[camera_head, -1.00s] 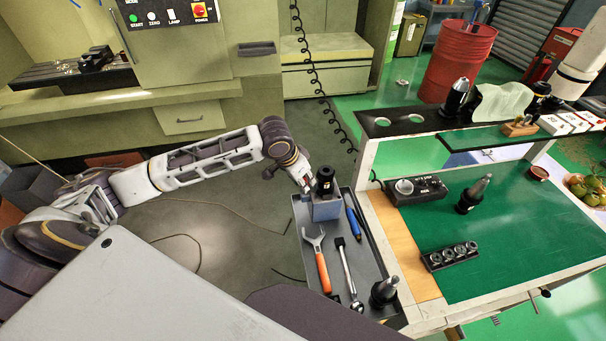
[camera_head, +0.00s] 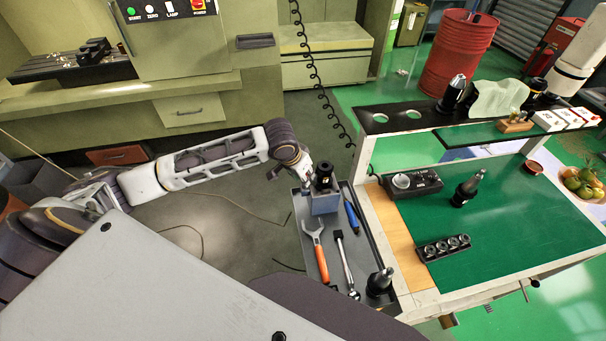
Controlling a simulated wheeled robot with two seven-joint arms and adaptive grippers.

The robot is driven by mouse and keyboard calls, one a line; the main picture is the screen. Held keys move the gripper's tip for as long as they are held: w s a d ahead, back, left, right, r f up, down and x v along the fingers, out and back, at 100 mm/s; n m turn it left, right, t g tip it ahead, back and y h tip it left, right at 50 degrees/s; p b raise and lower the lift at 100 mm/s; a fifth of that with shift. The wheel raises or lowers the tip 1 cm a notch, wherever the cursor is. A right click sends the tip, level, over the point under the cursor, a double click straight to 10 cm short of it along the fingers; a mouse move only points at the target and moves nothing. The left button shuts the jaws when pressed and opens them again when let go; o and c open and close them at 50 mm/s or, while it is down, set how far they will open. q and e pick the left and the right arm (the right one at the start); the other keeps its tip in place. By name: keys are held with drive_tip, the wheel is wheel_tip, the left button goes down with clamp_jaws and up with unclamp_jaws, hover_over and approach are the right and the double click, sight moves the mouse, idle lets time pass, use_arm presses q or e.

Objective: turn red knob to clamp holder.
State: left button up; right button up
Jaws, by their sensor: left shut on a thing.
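A blue-grey holder block (camera_head: 324,203) stands at the back of the grey tool tray. A black tool holder (camera_head: 323,177) sits upright in it. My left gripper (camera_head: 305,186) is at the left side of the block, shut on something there. The gripper and the block hide what is between its fingers; I cannot make out the red knob, so I take it to be hidden or too small to see. My right gripper is not in view.
The grey tray (camera_head: 303,237) also holds an orange-handled wrench (camera_head: 318,252), a ratchet (camera_head: 347,262), a blue tool (camera_head: 351,216) and another black tool holder (camera_head: 380,283). The green-topped bench (camera_head: 500,220) stands close on the right, with a socket rack (camera_head: 443,248) on it.

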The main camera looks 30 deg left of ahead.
use_arm(q)
drive_tip(key=o, duration=1)
drive_tip(key=shift+v, duration=6.05)
drive_tip(key=shift+f, duration=0.1)
